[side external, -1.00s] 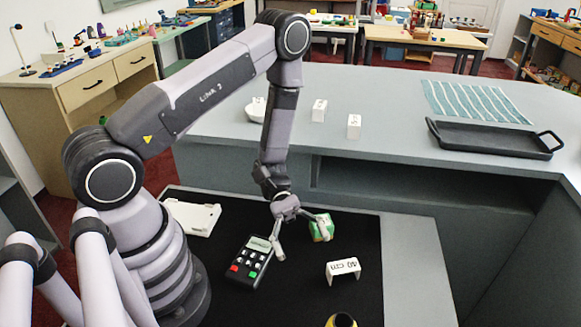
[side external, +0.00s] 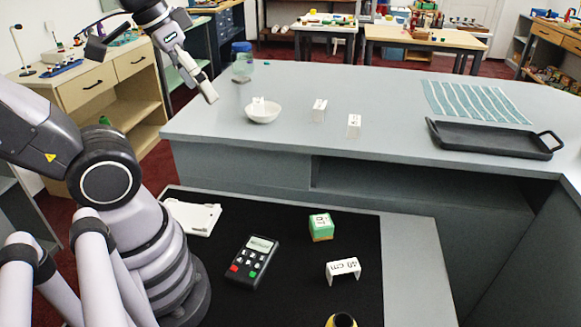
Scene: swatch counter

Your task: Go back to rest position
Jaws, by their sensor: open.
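My gripper (side external: 203,88) is raised at the upper left, in the air near the left end of the grey counter. It is open, and nothing shows between its fingers. A green box with a white label (side external: 321,228) stands on the black mat (side external: 300,290), well away from my gripper. A dark card terminal (side external: 252,261) lies on the mat to the left of the box. A white folded sign marked 40 cm (side external: 343,268) stands in front of the box.
The grey counter (side external: 390,120) bears a white bowl (side external: 263,110), two white tags (side external: 319,108), a black tray (side external: 495,138) and a striped cloth (side external: 475,101). A blue-lidded jar (side external: 242,64) is behind my gripper. A white device (side external: 194,217) lies at the mat's back left.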

